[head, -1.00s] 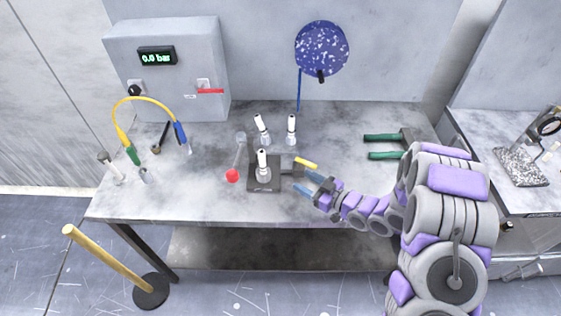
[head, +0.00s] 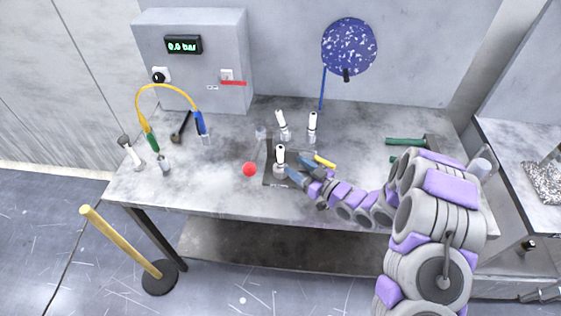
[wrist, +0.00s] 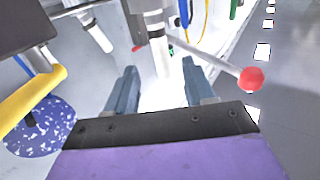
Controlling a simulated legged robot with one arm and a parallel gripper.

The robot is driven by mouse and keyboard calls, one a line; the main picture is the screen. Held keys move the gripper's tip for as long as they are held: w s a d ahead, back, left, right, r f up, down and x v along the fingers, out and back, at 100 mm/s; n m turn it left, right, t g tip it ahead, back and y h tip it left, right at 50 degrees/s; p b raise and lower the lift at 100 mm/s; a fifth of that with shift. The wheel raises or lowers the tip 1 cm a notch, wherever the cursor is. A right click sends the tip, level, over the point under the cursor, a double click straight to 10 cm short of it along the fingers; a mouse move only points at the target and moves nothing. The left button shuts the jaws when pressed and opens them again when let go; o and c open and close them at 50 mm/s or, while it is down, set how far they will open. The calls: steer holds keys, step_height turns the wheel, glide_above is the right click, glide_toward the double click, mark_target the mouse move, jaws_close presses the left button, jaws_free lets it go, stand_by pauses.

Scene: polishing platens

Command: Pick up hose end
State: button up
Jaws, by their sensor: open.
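A yellow hose (head: 165,88) arches over the left of the bench, with a green end (head: 152,143) and a blue end (head: 200,123), both low near the bench top. In the wrist view, part of the yellow hose and blue end (wrist: 185,14) show at the top, beyond my fingers. My gripper (head: 297,173) is at the bench middle, beside a white-topped fitting (head: 281,156) on a dark plate, well right of the hose. In the wrist view my gripper (wrist: 160,88) has its fingers apart, with a white cylinder (wrist: 163,60) showing between or beyond them; contact cannot be told.
A red ball (head: 250,169) on a rod is left of the plate. Two more white-topped fittings (head: 283,127) (head: 312,127) stand behind. A yellow-handled tool (head: 325,162) lies right of the plate. A grey box with a pressure display (head: 190,60) stands behind the hose.

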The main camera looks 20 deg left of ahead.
mark_target(280, 154)
steer(key=shift+r+b+x, duration=0.15)
steer(key=shift+b+x, duration=0.25)
steer(key=shift+x, duration=1.55)
steer(key=shift+r+b+x, duration=0.1)
steer(key=shift+b+x, duration=0.3)
steer(key=shift+x, duration=1.55)
jaws_close()
